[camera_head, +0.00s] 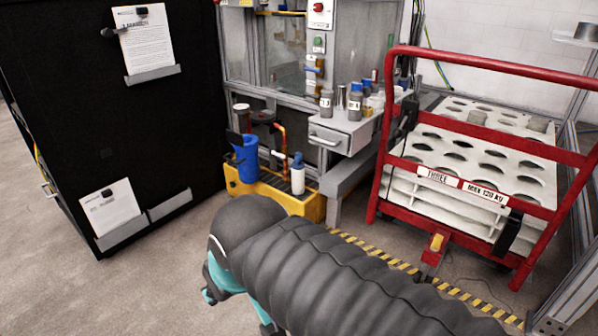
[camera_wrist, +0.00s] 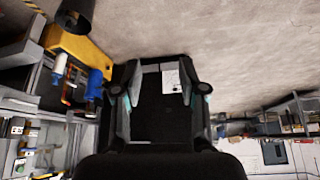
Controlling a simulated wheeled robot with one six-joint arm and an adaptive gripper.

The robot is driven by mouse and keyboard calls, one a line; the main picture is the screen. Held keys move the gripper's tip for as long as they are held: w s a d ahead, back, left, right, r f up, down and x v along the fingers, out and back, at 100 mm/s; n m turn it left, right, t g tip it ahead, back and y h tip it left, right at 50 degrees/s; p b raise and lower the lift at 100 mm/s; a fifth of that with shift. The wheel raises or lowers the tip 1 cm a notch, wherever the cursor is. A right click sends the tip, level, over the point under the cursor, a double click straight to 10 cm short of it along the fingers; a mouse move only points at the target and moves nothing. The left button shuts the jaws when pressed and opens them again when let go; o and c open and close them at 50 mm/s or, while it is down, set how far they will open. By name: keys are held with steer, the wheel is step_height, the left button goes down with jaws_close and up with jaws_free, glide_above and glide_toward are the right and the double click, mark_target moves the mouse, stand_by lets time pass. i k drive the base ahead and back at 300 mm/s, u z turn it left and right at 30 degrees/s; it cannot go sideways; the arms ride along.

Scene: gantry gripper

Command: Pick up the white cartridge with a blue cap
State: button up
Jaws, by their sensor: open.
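The white cartridge with a blue cap (camera_head: 297,177) stands upright on the yellow tray (camera_head: 247,191), at the tray's right side in the head view. In the wrist view the cartridge (camera_wrist: 61,64) shows at the upper left, beside the blue container. My gripper (camera_wrist: 162,90) is open in the wrist view, with nothing visible between its fingers, and the black cabinet lies beyond them. The cartridge is off to the left of the fingers, apart from them. In the head view my dark sleeved arm hides most of the gripper, and only teal parts show at its lower left.
A blue container (camera_head: 246,158) stands left of the cartridge, with an orange pipe (camera_head: 283,140) between them. A black cabinet (camera_head: 110,110) fills the left. A red-framed cart (camera_head: 470,186) with a white perforated rack stands right. Grey drawer unit (camera_head: 345,135) holds several bottles. Floor in front is clear.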

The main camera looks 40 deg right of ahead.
mark_target(298, 167)
steer(key=z, duration=0.7)
steer(key=i, duration=1.4)
steer(key=z, duration=0.85)
